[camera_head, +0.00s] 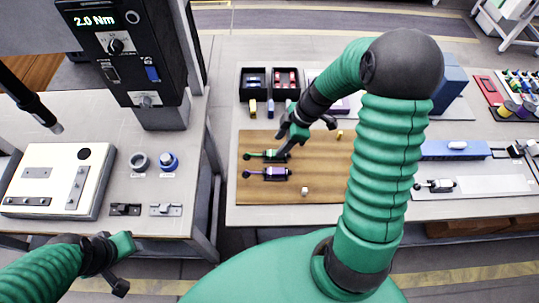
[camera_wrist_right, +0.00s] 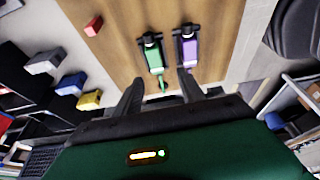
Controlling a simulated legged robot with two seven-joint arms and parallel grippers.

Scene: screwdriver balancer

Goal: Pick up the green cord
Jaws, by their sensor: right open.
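The green cord (camera_head: 270,154), a small green body with black ends and a thin tail, lies on the brown wooden board (camera_head: 320,190). A similar purple cord (camera_head: 275,174) lies beside it, nearer to me. My right gripper (camera_head: 306,140) is open over the board by the green cord. In the right wrist view, the green cord (camera_wrist_right: 155,58) lies ahead of my open fingers (camera_wrist_right: 158,92), its thin end showing between them. The purple cord (camera_wrist_right: 188,50) is just to its right, near the right finger. I see no contact. My left gripper (camera_head: 118,265) is at lower left, away from the cords.
Black bins (camera_head: 254,82) stand behind the board, with yellow and blue blocks in front. A small pale cube (camera_head: 305,191) lies on the board. A torque tester (camera_head: 125,50) and a white fixture box (camera_head: 55,180) are on the left table. A gap separates the tables.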

